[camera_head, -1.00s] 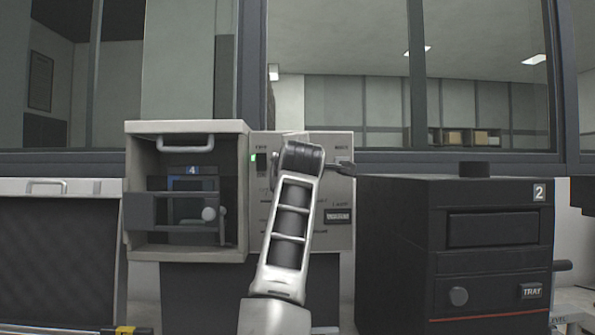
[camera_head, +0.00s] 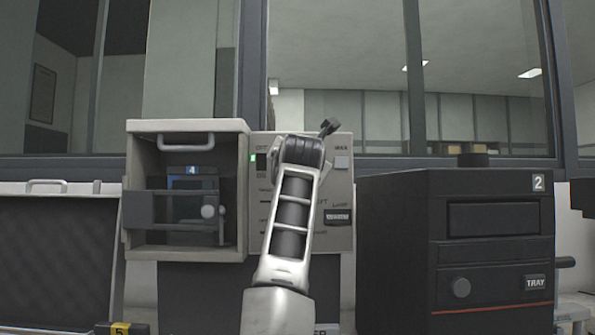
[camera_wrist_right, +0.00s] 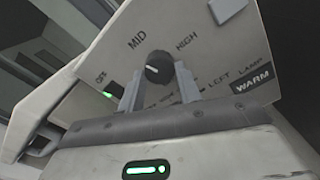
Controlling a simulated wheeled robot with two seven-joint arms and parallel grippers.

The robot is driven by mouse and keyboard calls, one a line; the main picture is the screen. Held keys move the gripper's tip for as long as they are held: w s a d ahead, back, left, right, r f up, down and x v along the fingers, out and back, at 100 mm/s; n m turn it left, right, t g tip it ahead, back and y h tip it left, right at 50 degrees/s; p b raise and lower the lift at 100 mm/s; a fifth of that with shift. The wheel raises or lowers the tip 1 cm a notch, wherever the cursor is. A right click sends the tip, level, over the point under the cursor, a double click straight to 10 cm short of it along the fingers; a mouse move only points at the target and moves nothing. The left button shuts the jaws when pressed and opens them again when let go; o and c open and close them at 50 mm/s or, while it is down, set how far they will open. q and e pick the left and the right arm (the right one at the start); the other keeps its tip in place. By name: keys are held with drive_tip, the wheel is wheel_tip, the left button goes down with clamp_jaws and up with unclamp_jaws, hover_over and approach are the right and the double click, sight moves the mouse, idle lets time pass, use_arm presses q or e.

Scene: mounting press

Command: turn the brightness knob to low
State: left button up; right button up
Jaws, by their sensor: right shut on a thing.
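The brightness knob (camera_wrist_right: 157,66) is a small round dark knob on the pale panel (camera_wrist_right: 215,55) of the press, in the right wrist view. MID is printed at its upper left and HIGH at its upper right. My right gripper (camera_wrist_right: 159,84) has one finger on each side of the knob and is shut on it. A faint light mark shows on the knob, but I cannot read its setting. In the head view my right wrist covers the knob, and the panel (camera_head: 341,190) shows around it. My left gripper is not in view.
A green light (camera_head: 252,158) glows beside a dark switch at the panel's left. A WARM plate (camera_head: 338,217) sits at its right. The open-fronted chamber (camera_head: 187,126) stands left of the panel, and a black unit marked 2 (camera_head: 400,240) stands right.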

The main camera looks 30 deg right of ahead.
drive_tip(key=shift+d+f+n+b, duration=0.1)
drive_tip(key=shift+n+b, duration=0.7)
drive_tip(key=shift+n, duration=2.25)
drive_tip(key=shift+f+n+b, duration=0.1)
drive_tip(key=shift+n+b, duration=0.65)
drive_tip(key=shift+n, duration=2.3)
drive_tip(key=o, duration=1)
drive_tip(key=shift+r, duration=0.15)
drive_tip(key=shift+s, duration=0.15)
